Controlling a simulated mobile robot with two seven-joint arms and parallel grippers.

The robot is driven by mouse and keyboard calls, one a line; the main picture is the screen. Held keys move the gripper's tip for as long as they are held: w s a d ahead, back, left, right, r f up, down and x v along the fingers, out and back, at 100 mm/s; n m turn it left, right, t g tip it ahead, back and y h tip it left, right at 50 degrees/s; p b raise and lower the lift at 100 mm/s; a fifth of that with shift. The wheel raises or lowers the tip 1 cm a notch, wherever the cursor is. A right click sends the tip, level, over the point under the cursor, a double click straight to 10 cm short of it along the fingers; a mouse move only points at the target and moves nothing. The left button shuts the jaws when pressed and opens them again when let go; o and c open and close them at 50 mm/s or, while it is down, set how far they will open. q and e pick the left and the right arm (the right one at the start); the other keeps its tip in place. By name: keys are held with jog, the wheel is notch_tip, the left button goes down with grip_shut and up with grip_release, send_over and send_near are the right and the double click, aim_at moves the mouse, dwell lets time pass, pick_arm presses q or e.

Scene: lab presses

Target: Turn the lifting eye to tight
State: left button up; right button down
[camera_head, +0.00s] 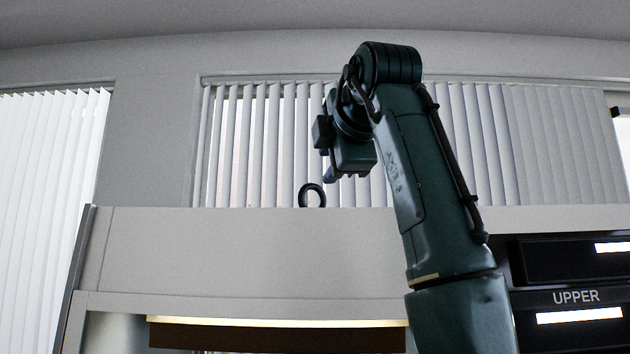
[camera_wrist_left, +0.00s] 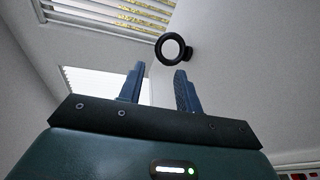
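The lifting eye (camera_head: 302,195), a black ring, stands upright on the top edge of the pale press housing (camera_head: 250,252). In the left wrist view the black ring (camera_wrist_left: 159,47) is beyond the fingertips, with a short dark base at its right. My left gripper (camera_head: 332,174) is above and to the right of the ring in the head view, apart from it. In the left wrist view the two blue fingers of my left gripper (camera_wrist_left: 160,69) are spread with an empty gap between them. My right gripper is not in view.
A display panel marked UPPER (camera_head: 575,297) is at the lower right. White vertical blinds (camera_head: 250,140) hang behind the press. A dark opening with a lit strip is under the housing. The top around the ring looks clear.

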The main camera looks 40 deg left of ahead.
aim_at(313, 186)
pick_arm(q)
jog(key=p+x, duration=0.1)
jog(key=x, duration=0.9)
jog(key=shift+p, duration=0.4)
jog(key=shift+s, duration=0.1)
grip_shut()
